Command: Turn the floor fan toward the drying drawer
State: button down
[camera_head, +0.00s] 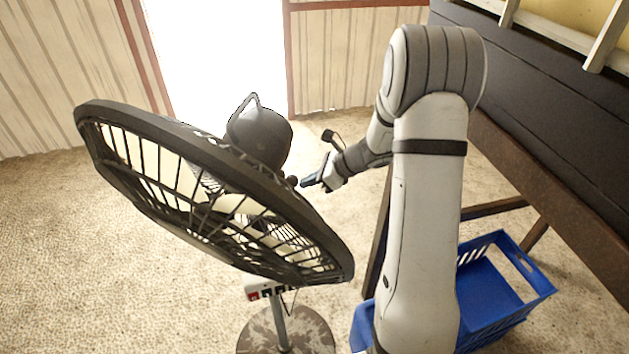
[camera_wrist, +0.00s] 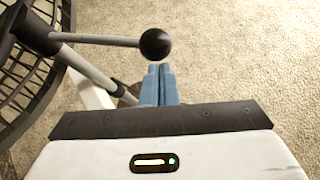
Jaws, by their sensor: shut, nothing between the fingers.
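The floor fan (camera_head: 200,190) stands at left centre in the head view, with a tilted dark cage and a dark motor housing (camera_head: 262,135) behind it. Its cage edge (camera_wrist: 30,75) shows at the left of the wrist view. A rod with a round black knob (camera_wrist: 155,44) sticks out from the fan. My gripper (camera_head: 305,184) has its blue fingertips (camera_wrist: 161,68) pressed together, shut and empty. The tips appear just below the knob in the wrist view; I cannot tell whether they touch it. I cannot clearly identify the drying drawer.
A dark panel (camera_head: 560,110) on a brown frame with pale slats (camera_head: 606,36) fills the upper right. Blue crates (camera_head: 490,290) stand on the carpet below it. A bright opening (camera_head: 215,55) lies behind the fan. Carpet at the left (camera_head: 60,260) is clear.

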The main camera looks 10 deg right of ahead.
jog(key=w+a+n+g+p, duration=0.1)
jog(key=w+a+n+g, duration=0.1)
jog(key=shift+w+a+y, duration=0.25)
jog(key=shift+w+y, duration=0.05)
jog(key=shift+w, duration=0.1)
jog(key=shift+r, duration=0.1)
